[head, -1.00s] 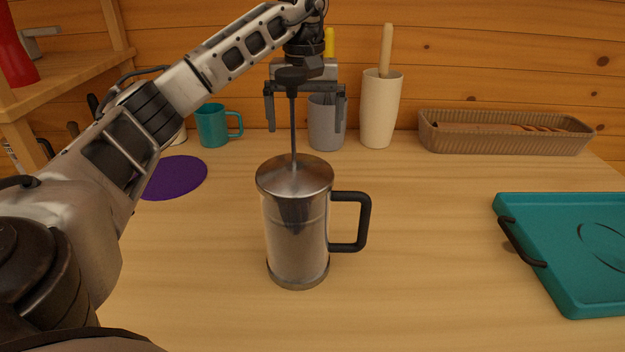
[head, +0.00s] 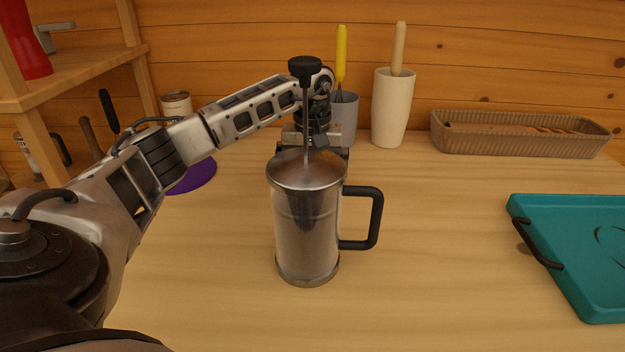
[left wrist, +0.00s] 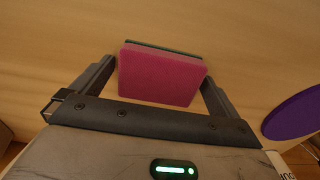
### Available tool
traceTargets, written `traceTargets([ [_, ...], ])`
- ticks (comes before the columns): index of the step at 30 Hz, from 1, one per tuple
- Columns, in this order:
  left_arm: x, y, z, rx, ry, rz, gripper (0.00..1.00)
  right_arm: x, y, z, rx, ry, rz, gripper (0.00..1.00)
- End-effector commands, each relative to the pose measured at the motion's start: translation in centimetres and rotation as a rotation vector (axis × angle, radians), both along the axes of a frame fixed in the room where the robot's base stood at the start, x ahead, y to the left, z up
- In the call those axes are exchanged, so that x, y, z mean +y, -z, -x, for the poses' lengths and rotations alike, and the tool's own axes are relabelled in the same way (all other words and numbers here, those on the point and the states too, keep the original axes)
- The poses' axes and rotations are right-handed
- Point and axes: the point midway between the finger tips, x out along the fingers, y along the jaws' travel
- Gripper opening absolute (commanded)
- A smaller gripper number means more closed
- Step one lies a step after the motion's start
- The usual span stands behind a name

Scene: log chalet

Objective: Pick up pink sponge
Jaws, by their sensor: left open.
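The pink sponge (left wrist: 162,78), a flat block with a dark far edge, shows in the left wrist view. It lies between the two fingers of my left gripper (left wrist: 158,68), which is open, with a finger on each side. I cannot tell whether the fingers touch it. In the head view the sponge is hidden, and my left gripper is mostly hidden behind the metal French press (head: 305,235). My right gripper is in neither view.
The press, with a black handle and tall plunger, stands in front of my left gripper. A purple disc (left wrist: 292,116) lies beside it. Behind stand a grey cup (head: 345,115) and a cream crock (head: 392,110). A ribbed basket (head: 520,142) and teal tray (head: 570,240) are at right.

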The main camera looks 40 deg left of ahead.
Motion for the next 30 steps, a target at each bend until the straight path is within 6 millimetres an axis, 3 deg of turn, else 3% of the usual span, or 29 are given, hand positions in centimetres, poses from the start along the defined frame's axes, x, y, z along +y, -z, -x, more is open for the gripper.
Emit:
traceTargets([
  [5, 0.0, 0.0, 0.0, -0.001, 0.000, 0.001, 1.00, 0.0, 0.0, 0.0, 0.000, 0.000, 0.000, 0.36],
  [9, 0.0, 0.0, 0.0, -0.001, 0.000, 0.001, 0.61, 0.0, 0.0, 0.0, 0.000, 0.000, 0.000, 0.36],
  [20, 0.0, -0.5, -0.1, -0.002, 0.000, 0.001, 0.60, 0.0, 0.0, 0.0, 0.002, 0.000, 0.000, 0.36],
  [30, 0.0, -6.9, -0.1, -0.006, -0.001, 0.001, 0.60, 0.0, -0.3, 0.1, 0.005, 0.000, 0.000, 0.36],
])
